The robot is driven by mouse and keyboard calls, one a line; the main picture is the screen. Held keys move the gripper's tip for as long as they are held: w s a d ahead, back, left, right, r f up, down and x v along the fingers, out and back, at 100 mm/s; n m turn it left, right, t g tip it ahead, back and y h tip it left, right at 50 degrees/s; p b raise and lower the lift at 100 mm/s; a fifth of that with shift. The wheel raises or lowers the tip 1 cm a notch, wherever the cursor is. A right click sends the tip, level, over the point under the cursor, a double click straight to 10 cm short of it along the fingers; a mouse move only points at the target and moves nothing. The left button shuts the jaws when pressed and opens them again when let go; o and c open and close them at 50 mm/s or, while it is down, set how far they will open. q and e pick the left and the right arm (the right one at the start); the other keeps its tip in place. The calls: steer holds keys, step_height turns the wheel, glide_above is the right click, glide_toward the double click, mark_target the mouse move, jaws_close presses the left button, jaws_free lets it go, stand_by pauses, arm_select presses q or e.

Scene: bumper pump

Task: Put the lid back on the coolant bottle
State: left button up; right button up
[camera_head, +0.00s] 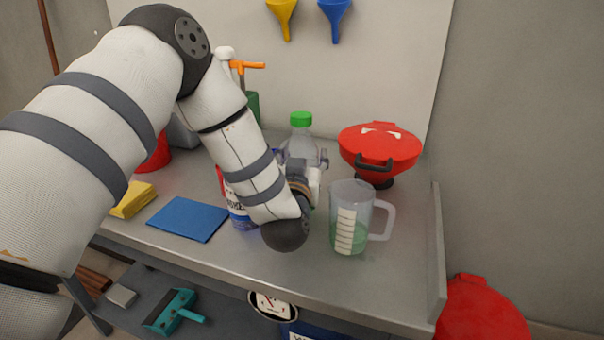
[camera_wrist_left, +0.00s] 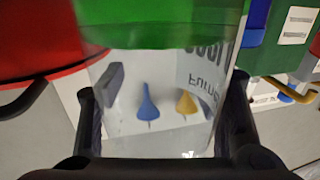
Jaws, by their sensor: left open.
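The clear coolant bottle (camera_head: 299,146) stands on the metal bench behind my left wrist. A green lid (camera_head: 301,119) shows at its top; how firmly it sits there I cannot tell. My left gripper (camera_head: 303,163) is open at the bottle, with its fingertips on either side. The left wrist view shows the clear bottle wall (camera_wrist_left: 150,130) between the two open fingers (camera_wrist_left: 162,105). A green band fills the top of that view; I cannot tell whether it is lid or liquid. The bottle's lower part is hidden by my arm in the head view. My right gripper is not in view.
A measuring jug (camera_head: 345,215) with green liquid stands close right of my wrist. A red pan (camera_head: 380,147) is behind it. A blue-labelled bottle (camera_head: 240,213) is partly hidden by my arm. Funnels hang behind.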

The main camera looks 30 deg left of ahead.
arm_select(q)
steer(key=shift+r, duration=0.1)
steer(key=c, duration=1.1)
steer(key=shift+c, duration=0.4)
